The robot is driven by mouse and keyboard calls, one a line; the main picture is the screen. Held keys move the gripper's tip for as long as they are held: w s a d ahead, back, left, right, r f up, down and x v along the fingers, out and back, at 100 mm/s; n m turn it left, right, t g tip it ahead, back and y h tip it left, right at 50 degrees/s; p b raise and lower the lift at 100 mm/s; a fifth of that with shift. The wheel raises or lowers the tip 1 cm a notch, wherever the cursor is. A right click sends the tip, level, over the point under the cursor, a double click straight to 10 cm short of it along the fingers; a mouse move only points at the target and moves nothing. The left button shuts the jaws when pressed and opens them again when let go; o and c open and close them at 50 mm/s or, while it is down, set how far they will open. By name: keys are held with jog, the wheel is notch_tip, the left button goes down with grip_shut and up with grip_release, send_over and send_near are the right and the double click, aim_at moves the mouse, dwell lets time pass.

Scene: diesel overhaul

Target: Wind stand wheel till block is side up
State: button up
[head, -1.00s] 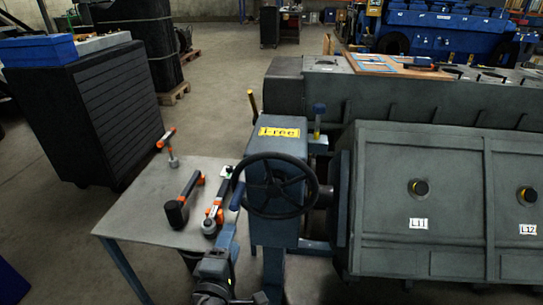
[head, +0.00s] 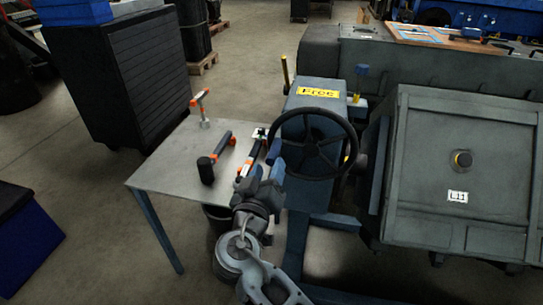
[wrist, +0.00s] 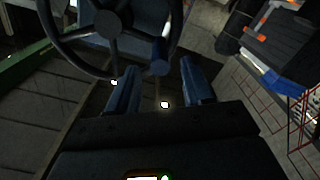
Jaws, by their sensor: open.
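The dark stand wheel (head: 318,145) is mounted on the blue stand housing, which has a yellow "Free" label (head: 317,92). A blue handle stands out from its rim; in the wrist view the handle (wrist: 160,56) lies between or just ahead of my fingertips. My gripper (head: 274,174) is at the lower left of the wheel in the head view. Its two blue fingers are open in the wrist view (wrist: 160,72), with no clear contact on the handle. The grey engine block (head: 440,210) is right of the wheel, its labelled face sloping towards me, partly cut off by the frame.
A grey table (head: 165,165) left of the wheel holds a black-and-orange tool (head: 214,158) and an orange-topped tool (head: 201,108). A dark drawer cabinet (head: 118,80) stands behind it.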

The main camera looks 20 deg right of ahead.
aim_at(274, 152)
jog(key=p+x, duration=0.1)
jog(key=x, duration=0.6)
jog(key=shift+w+d, duration=0.1)
jog(key=shift+w, duration=0.05)
jog(key=shift+c, duration=0.4)
grip_shut()
